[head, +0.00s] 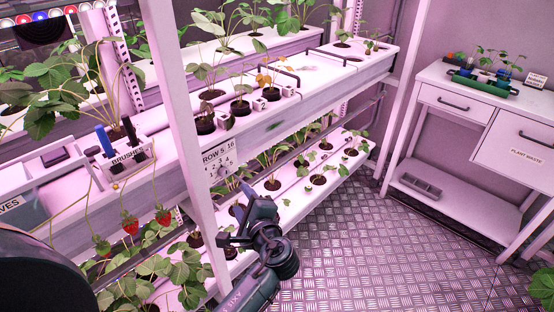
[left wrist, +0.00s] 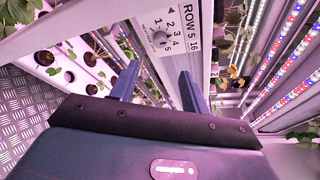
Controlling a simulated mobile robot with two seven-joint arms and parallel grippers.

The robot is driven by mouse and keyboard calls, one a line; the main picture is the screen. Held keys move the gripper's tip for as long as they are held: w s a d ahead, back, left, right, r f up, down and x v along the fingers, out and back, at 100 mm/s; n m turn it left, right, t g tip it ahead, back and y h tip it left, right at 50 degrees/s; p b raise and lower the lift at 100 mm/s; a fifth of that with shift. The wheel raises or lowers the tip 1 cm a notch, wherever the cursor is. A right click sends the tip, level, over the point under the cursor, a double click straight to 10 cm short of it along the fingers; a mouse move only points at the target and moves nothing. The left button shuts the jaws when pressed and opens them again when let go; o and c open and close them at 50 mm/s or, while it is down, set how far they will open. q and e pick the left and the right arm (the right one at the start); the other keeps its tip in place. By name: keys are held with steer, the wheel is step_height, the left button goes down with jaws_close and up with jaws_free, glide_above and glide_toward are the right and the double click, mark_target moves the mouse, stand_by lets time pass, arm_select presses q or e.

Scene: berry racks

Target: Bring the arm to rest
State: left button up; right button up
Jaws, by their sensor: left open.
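My left arm (head: 262,272) reaches up from the bottom middle of the head view. Its gripper (head: 236,218) is in front of the white rack post, below the row sign (head: 219,160). In the left wrist view the two blue-grey fingers (left wrist: 159,72) stand wide apart with nothing held between them. The row sign with its numbers and round knob (left wrist: 160,38) shows beyond and between the fingertips, apart from them as far as I can tell. My right gripper is not in view.
Planted rack shelves (head: 330,72) fill the left and middle. Red berries (head: 130,224) hang at the left, below a brush holder (head: 122,158). A white bench with a plant waste drawer (head: 524,152) stands at the right. The metal floor (head: 385,250) between is clear.

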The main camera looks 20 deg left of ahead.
arm_select(q)
steer(key=s+d+f+n+h, duration=0.2)
steer(key=s+d+f+h, duration=0.15)
steer(key=f+h, duration=0.2)
steer(key=s+d+f+n+h, duration=0.1)
steer(key=s+d+f+h, duration=0.1)
steer(key=s+f+h, duration=0.4)
steer(key=s+d+f+n+h, duration=0.2)
steer(key=s+d+n+h, duration=0.1)
steer(key=s+d+n, duration=0.2)
steer(key=s+n, duration=0.2)
steer(key=s, duration=0.1)
steer(key=shift+d, duration=0.25)
steer(key=shift+s+d+r+n+h, duration=0.25)
steer(key=shift+s+r+n, duration=0.1)
steer(key=shift+n, duration=0.25)
